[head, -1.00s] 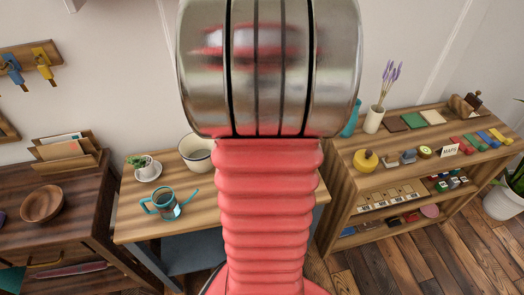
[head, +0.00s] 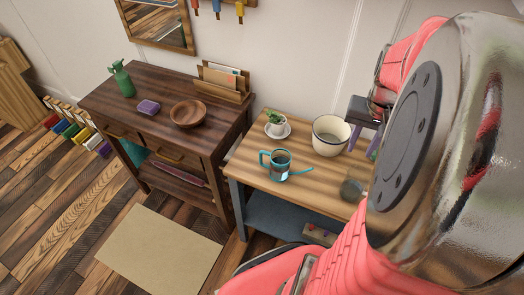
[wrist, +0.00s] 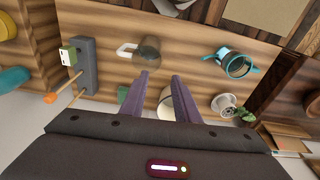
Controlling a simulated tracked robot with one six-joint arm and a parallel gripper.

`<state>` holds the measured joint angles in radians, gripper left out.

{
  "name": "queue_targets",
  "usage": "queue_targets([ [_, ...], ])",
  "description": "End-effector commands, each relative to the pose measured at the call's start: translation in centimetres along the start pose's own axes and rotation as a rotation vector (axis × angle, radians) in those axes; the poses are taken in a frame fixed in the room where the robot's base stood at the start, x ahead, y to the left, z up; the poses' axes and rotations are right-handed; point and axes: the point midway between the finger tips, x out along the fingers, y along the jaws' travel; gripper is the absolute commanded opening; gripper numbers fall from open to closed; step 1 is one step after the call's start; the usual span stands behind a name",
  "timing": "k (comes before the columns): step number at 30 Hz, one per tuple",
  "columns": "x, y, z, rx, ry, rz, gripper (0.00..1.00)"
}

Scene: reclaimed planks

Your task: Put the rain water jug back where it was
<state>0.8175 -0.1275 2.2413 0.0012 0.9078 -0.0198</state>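A teal-handled jug with a long thin spout and a pale label (head: 281,165) stands upright on the light wooden table (head: 240,157); it also shows in the wrist view (wrist: 238,66). A smoky clear jug with a pale handle (wrist: 147,52) stands on the same table, partly behind my arm in the head view (head: 351,188). I cannot tell for certain which is the rain water jug. My gripper (wrist: 160,75) is open and empty, its purple fingers pointing towards the clear jug and apart from it. In the head view, my gripper (head: 374,154) is partly hidden by my arm.
A cream pot (head: 331,135) and a potted plant on a saucer (head: 277,124) stand at the table's back. A dark cabinet (head: 150,85) to the left holds a wooden bowl (head: 188,113). In the wrist view, a dark grey block (wrist: 84,66) lies left of the clear jug.

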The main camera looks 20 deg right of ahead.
Motion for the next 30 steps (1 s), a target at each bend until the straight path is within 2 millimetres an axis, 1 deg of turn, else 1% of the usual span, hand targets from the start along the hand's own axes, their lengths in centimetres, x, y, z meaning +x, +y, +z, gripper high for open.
queue_targets([
  [1,-0.8,-1.7,0.4,-0.043,0.021,-0.005,0.29],
  [6,-3.1,-6.4,2.2,-0.171,0.081,-0.027,0.29],
  [11,-5.0,-10.4,4.5,-0.289,0.137,-0.054,0.29],
  [15,-6.6,-13.4,6.9,-0.392,0.186,-0.084,0.29],
  [21,-8.5,-16.9,10.8,-0.537,0.252,-0.136,0.29],
  [24,-9.4,-18.3,12.9,-0.608,0.284,-0.165,0.29],
  [27,-10.2,-19.4,14.9,-0.675,0.314,-0.197,0.29],
  [30,-10.7,-20.2,16.5,-0.727,0.337,-0.223,0.29],
])
